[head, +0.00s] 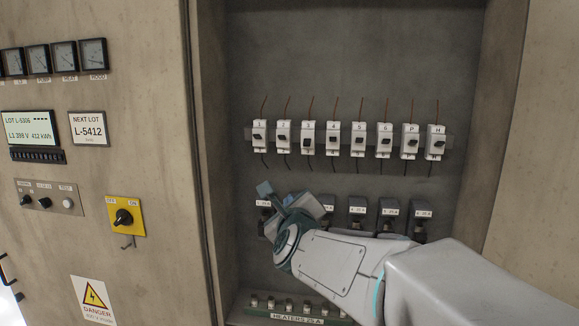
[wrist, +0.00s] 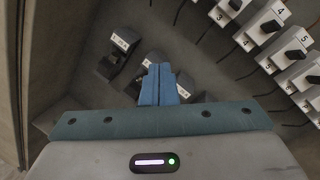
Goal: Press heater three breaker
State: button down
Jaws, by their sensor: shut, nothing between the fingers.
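The breaker labelled 3 (head: 307,138) is a white module in the upper row of the cabinet, third from the left. In the wrist view breaker 3 (wrist: 226,12) is partly cut off by the top edge. My gripper (head: 265,188) is below and left of breaker 3 in the head view, in front of the lower row, apart from the breaker. In the wrist view its blue fingers (wrist: 158,72) are together and empty.
Breakers 2 (head: 284,137) and 4 (head: 333,139) stand close on either side of breaker 3. Thin wires run above and below the row. Lower labelled devices (head: 357,212) are partly hidden by my arm. A yellow switch (head: 125,216) is on the left panel.

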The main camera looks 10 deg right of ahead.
aim_at(308, 148)
jog(key=shift+w+d+r+m+t+h+b, duration=0.4)
jog(key=shift+m+h, duration=0.5)
jog(key=shift+m, duration=0.95)
jog(key=shift+w+d+r+m+t+h+b, duration=0.15)
jog(key=shift+d+r+m+h, duration=0.6)
jog(key=shift+m, duration=1.05)
jog(key=shift+w+d+r+m+t+h+b, duration=0.3)
jog(key=shift+m+h, duration=0.75)
jog(key=shift+m, duration=0.8)
jog(key=shift+w, duration=0.15)
jog(key=w+r+p, duration=0.1)
jog(key=w, duration=0.1)
jog(key=w+d+r+p, duration=0.1)
jog(key=w+r+p, duration=0.1)
jog(key=w, duration=0.1)
jog(key=w+d+r+p, duration=0.1)
jog(key=w, duration=0.1)
jog(key=shift+w+d+r+p, duration=0.2)
jog(key=shift+w+r+p, duration=0.1)
jog(key=shift+r, duration=0.2)
jog(key=shift+s, duration=0.1)
jog(key=shift+d, duration=0.1)
jog(key=shift+r+p, duration=0.2)
jog(key=shift+p, duration=0.3)
